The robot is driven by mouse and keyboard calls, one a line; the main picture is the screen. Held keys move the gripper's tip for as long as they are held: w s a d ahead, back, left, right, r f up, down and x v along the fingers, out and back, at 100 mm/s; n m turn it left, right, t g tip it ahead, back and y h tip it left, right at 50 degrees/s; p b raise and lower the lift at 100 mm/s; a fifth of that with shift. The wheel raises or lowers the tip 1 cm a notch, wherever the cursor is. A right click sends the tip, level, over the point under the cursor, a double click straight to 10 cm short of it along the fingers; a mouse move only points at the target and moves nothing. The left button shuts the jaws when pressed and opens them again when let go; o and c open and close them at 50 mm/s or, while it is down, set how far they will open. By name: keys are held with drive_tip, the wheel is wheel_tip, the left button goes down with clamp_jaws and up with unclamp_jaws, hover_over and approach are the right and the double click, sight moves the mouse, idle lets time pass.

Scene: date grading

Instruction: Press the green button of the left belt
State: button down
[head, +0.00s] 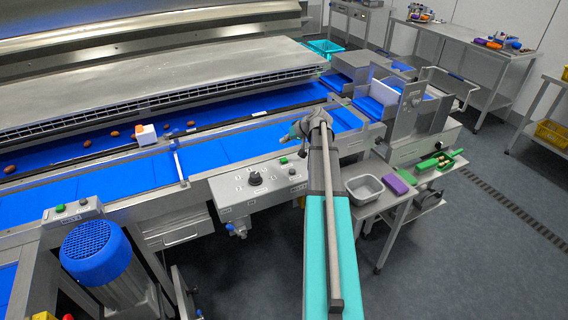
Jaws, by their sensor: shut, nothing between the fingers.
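A small grey button box (72,212) stands at the lower left, by the front edge of the blue belt. It carries a green button (60,208) and a second, paler button beside it. A larger grey control panel (240,192) on the machine front has a black knob (255,177) and another small green button (284,160). My arm reaches up the picture from the bottom centre. My gripper (289,136) is at its far end, small in view, above the belt edge behind the control panel. It is shut and empty, apart from both green buttons and well right of the left box.
A blue motor (95,250) stands below the left button box. A rail and post (178,165) rise over the belt. Several dates and a white-orange block (146,134) are on the far belt. A grey bin (365,188) and purple block (398,181) sit right of my arm.

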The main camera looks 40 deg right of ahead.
sight(285, 160)
drive_tip(key=shift+f+b, duration=2.75)
drive_tip(key=shift+f, duration=0.35)
drive_tip(key=shift+f, duration=0.1)
drive_tip(key=shift+f+b, duration=0.3)
drive_tip(key=shift+b, duration=0.1)
